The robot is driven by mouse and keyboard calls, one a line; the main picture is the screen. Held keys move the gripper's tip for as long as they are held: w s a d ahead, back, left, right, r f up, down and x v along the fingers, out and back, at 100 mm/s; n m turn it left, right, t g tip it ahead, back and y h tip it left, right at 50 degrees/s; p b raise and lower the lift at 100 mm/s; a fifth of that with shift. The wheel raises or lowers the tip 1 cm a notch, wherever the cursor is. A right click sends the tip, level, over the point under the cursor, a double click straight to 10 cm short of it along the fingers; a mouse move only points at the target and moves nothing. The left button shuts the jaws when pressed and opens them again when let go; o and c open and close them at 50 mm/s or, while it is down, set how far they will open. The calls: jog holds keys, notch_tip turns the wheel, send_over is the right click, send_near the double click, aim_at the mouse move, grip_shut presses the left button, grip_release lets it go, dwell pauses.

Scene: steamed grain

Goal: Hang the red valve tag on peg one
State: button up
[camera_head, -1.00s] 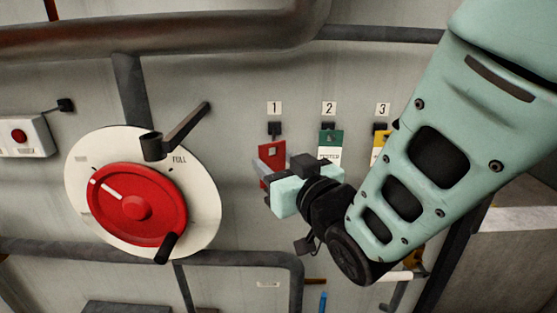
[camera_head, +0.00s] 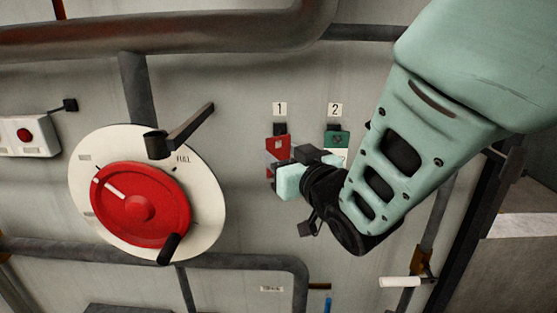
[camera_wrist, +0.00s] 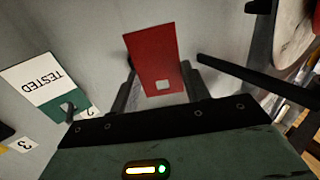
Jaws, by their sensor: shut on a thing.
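The red valve tag (camera_head: 278,147) is upright just below the black peg one (camera_head: 280,128), which sits under the label "1" (camera_head: 280,109). In the wrist view the red tag (camera_wrist: 152,52) stands between the fingers, with its small square hole near the gripper's side. The hole looks pale, with no peg visible through it. My gripper (camera_head: 272,172) is shut on the tag's lower part in the head view. I cannot tell whether the tag touches the peg.
A green and white "TESTED" tag (camera_wrist: 45,85) hangs at peg two, right of peg one; its green top (camera_head: 337,138) shows in the head view. My arm hides peg three. A red valve wheel (camera_head: 140,204) with a black lever (camera_head: 190,130) is at left. Pipes run above and below.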

aim_at(289, 152)
jog(key=shift+w+d+f+b, duration=0.15)
jog(key=shift+w+b, duration=0.55)
jog(key=shift+w, duration=1.6)
jog(key=o, duration=1.1)
jog(key=shift+c, duration=0.2)
